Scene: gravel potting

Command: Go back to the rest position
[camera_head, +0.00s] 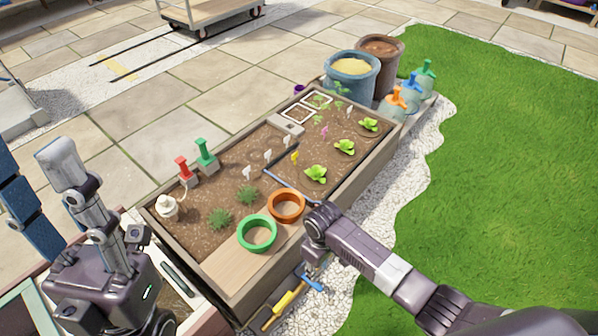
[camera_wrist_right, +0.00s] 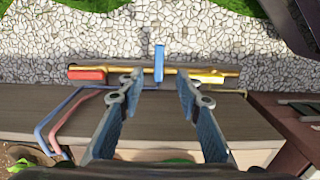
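My right gripper (camera_wrist_right: 160,85) is open, its two blue-padded fingers apart and pointing down over the planter's near side. A blue tool handle (camera_wrist_right: 159,62) shows between the fingertips in the right wrist view, and I see no contact with it. In the head view my right wrist hides part of the right gripper (camera_head: 312,262).
The planter box (camera_head: 362,180) holds plants, a green ring (camera_head: 257,247), an orange ring (camera_head: 302,208) and a blue-handled tool (camera_head: 286,184). Yellow (camera_head: 286,300) and blue tools hang at its near side. Buckets (camera_head: 352,84) and spray bottles (camera_head: 400,103) stand behind. Grass lies right.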

